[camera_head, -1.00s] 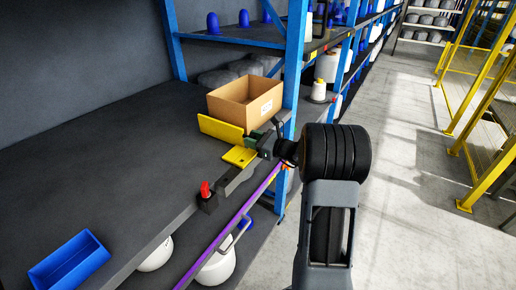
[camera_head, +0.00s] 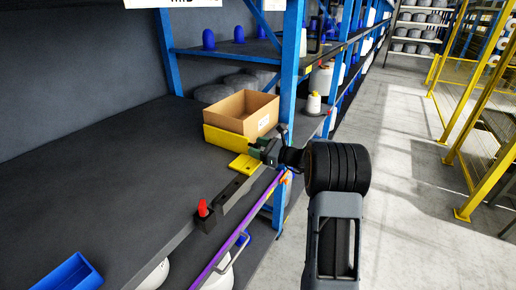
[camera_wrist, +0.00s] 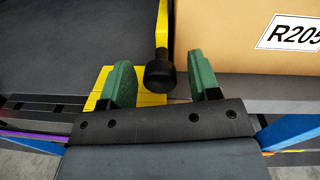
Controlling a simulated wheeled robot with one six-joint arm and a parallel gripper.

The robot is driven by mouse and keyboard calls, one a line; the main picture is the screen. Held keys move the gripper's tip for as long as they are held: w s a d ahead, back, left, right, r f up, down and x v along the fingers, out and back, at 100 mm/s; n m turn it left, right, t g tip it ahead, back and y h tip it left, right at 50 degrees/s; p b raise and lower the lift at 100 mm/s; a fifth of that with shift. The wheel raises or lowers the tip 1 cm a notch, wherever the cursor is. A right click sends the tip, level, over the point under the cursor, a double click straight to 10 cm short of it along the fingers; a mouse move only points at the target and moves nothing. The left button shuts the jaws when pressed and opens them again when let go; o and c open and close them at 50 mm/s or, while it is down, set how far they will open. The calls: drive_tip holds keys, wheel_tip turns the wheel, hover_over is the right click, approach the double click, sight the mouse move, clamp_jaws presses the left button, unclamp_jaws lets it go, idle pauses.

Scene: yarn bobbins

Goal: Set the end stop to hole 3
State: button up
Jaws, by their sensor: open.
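The yellow end stop has an upright plate (camera_head: 228,140) and a flat foot (camera_head: 246,165) at the far end of a dark rail (camera_head: 238,193). In the wrist view a black round knob (camera_wrist: 160,73) stands beside the yellow upright, above the yellow foot (camera_wrist: 98,92). My gripper (camera_wrist: 162,80) is open, with one green finger on each side of the knob. Both fingers look apart from it. In the head view my gripper (camera_head: 265,150) is beside the yellow foot and hides the knob. The rail's hole numbers cannot be read.
A cardboard box (camera_head: 240,112) stands right behind the yellow upright. A blue rack post (camera_head: 290,65) rises close to my gripper. A red knob (camera_head: 203,208) sits at the rail's near end. A blue bin (camera_head: 70,272) is front left. The dark shelf (camera_head: 110,180) is mostly bare.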

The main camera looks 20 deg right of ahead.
drive_tip(key=b+v, duration=0.1)
drive_tip(key=v, duration=1.2)
drive_tip(key=shift+s+d+b, duration=0.3)
drive_tip(key=s+a+f+n+g+h, duration=0.1)
drive_tip(key=s+a+f+n+g, duration=0.2)
drive_tip(key=f, duration=0.4)
drive_tip(key=s+a+f+n+g+h+p, duration=0.1)
drive_tip(key=s+a+f+n+g+h, duration=0.1)
drive_tip(key=s+a+n+g+h, duration=0.55)
drive_tip(key=s+a+r+n+h+p, duration=0.2)
drive_tip(key=s+a+r+n, duration=0.6)
drive_tip(key=n, duration=0.7)
drive_tip(key=shift+s+a+r+n+h, duration=0.15)
drive_tip(key=shift+s+r+n+h, duration=0.15)
drive_tip(key=shift+s+h, duration=0.6)
